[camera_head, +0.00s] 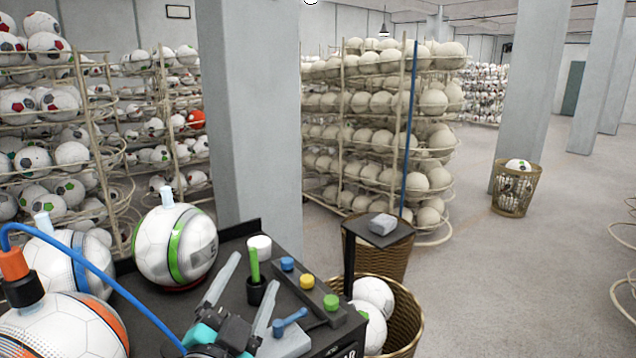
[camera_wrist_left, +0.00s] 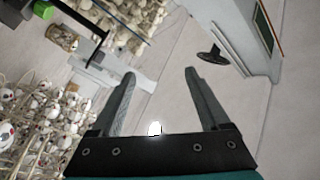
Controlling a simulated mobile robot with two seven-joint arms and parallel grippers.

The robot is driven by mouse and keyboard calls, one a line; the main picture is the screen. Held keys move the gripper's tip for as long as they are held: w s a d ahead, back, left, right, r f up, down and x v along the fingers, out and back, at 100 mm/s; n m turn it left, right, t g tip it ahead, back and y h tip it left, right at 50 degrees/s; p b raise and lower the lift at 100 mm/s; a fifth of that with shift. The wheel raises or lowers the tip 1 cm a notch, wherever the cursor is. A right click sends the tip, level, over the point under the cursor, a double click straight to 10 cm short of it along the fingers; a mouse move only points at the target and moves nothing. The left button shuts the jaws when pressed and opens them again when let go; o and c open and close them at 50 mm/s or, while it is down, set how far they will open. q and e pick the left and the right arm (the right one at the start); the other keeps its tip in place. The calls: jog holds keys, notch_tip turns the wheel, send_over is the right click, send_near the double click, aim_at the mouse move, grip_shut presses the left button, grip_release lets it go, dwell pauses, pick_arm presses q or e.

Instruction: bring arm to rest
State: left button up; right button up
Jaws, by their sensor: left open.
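My left gripper (camera_head: 255,270) is low in the middle of the head view, in front of the dark worktable (camera_head: 240,236). Its two grey fingers are spread apart and point up the picture. My right gripper is not in either view.
A white ball with green stripes (camera_head: 172,246) and other balls stand left of my gripper. A wicker basket with balls (camera_head: 404,318) is to the right.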

pick_arm(q)
jog(key=s+a+f+n+g+y, duration=0.25)
jog(key=s+f+g, duration=0.2)
jog(key=f, duration=0.45)
jog(key=s+a+f+n+g+y, duration=0.2)
jog(key=s+a+f+n+g, duration=0.25)
jog(key=f, duration=0.35)
jog(key=s+d+f+n+g+h, duration=0.1)
jog(key=s+f+g, duration=0.35)
jog(key=s, duration=0.35)
jog(key=s+f+n+g, duration=0.1)
jog(key=s+f+g, duration=0.3)
jog(key=s, duration=0.5)
notch_tip(320, 180, down, 30)
jog(key=s+r+b, duration=0.1)
jog(key=s+b, duration=0.1)
jog(key=b, duration=0.5)
jog(key=s+a+f+b, duration=0.2)
jog(key=s+f+b, duration=0.2)
jog(key=s+f, duration=1)
notch_tip(320, 180, down, 5)
jog(key=shift+s+a+r+m+g+b, duration=0.15)
jog(key=shift+s+a+m+g+b, duration=0.2)
jog(key=shift+s+m+g+b, duration=0.1)
